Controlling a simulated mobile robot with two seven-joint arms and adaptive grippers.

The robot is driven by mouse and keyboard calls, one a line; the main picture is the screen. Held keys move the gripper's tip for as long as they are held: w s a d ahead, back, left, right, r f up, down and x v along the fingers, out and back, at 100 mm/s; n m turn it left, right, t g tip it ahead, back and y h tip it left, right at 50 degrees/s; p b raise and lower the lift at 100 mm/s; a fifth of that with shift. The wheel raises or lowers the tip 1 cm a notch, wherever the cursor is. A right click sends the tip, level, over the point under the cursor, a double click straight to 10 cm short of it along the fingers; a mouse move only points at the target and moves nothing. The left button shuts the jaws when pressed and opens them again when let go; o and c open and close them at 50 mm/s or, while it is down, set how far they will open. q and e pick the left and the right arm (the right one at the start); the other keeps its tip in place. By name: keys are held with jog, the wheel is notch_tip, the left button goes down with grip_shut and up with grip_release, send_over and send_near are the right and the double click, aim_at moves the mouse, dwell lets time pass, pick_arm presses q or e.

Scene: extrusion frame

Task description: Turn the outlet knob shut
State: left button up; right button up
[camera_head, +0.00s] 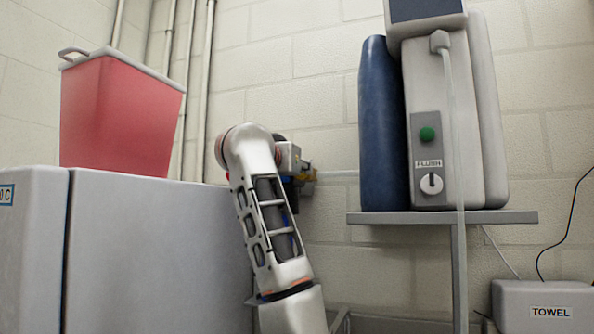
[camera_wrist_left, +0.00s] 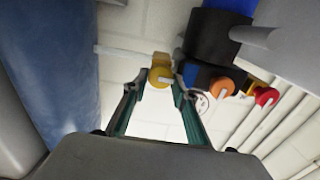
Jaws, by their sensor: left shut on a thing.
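A yellow knob (camera_wrist_left: 160,77) sits between the fingertips of my left gripper (camera_wrist_left: 158,88) in the left wrist view. The gripper is shut on it, one finger on each side. The knob sits on a small yellow fitting on a thin pale pipe along the wall. An orange knob (camera_wrist_left: 221,86) and a red knob (camera_wrist_left: 266,96) lie to its right, beside a dark cylindrical body (camera_wrist_left: 212,37). No lettering tells which knob is the outlet. In the head view my arm largely hides the gripper and knobs; a bit of the yellow fitting (camera_head: 305,175) shows. My right gripper is out of view.
A blue cylinder (camera_head: 382,120) and a grey machine marked FLUSH (camera_head: 478,110) stand on a shelf (camera_head: 520,217) to the right. A red bin (camera_head: 120,118) sits on a grey cabinet (camera_head: 160,250) to the left. Vertical pipes (camera_head: 190,80) run along the wall.

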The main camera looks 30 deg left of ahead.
pick_arm(q)
jog(key=shift+m, duration=0.3)
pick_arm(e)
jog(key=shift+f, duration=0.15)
pick_arm(q)
jog(key=shift+d+f+m+b, duration=0.1)
jog(key=shift+m+b, duration=1.05)
jog(key=shift+m, duration=3.1)
jog(key=shift+d+f+m+b, duration=0.1)
jog(key=shift+m+b, duration=1)
jog(key=shift+m, duration=3.15)
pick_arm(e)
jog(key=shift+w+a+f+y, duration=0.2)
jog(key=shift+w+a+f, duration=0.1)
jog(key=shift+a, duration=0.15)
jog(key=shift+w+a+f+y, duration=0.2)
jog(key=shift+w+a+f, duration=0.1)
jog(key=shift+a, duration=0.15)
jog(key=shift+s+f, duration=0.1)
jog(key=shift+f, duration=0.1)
pick_arm(q)
jog(key=o, duration=1.1)
jog(key=shift+c, duration=0.2)
